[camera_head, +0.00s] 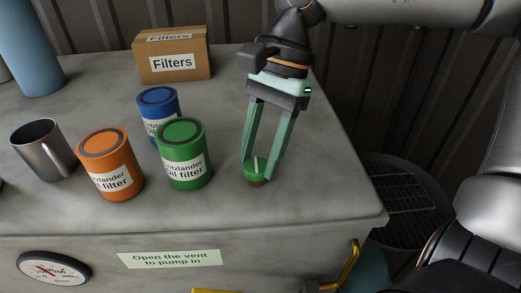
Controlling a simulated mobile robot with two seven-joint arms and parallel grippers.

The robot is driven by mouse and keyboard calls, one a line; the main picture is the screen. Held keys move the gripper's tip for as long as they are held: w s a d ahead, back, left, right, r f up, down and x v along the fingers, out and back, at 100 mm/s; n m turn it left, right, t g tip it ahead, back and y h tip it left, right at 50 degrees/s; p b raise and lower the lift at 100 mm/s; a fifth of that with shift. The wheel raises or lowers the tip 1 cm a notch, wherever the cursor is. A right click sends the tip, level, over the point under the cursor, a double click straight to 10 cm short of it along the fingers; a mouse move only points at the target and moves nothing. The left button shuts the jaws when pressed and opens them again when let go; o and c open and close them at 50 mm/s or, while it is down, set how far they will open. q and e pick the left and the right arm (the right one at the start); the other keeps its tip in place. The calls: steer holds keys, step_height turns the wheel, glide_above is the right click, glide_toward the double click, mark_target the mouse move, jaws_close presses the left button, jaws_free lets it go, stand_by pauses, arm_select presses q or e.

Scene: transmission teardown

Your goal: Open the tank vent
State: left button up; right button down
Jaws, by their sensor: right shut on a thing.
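The vent (257,168) looks like a small round green knob with a white line across its top and a brownish base. It stands on the grey tank top (225,220) near its front right. My right gripper (257,172) reaches down from above with its two green fingers on either side of the knob, shut on it. A label (170,259) on the tank's front reads "Open the vent to pump in". My left gripper is not in view.
Green (183,154), orange (110,165) and blue (158,112) oil filter cans stand left of my right gripper. A metal mug (40,148) is at the far left, a Filters box (172,57) at the back. A gauge (53,268) and yellow handle (348,264) are at the front.

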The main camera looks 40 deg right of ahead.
steer(key=shift+c, duration=1.8)
jaws_free()
steer(key=shift+r, duration=0.1)
steer(key=v, duration=1.2)
steer(key=shift+r, duration=0.15)
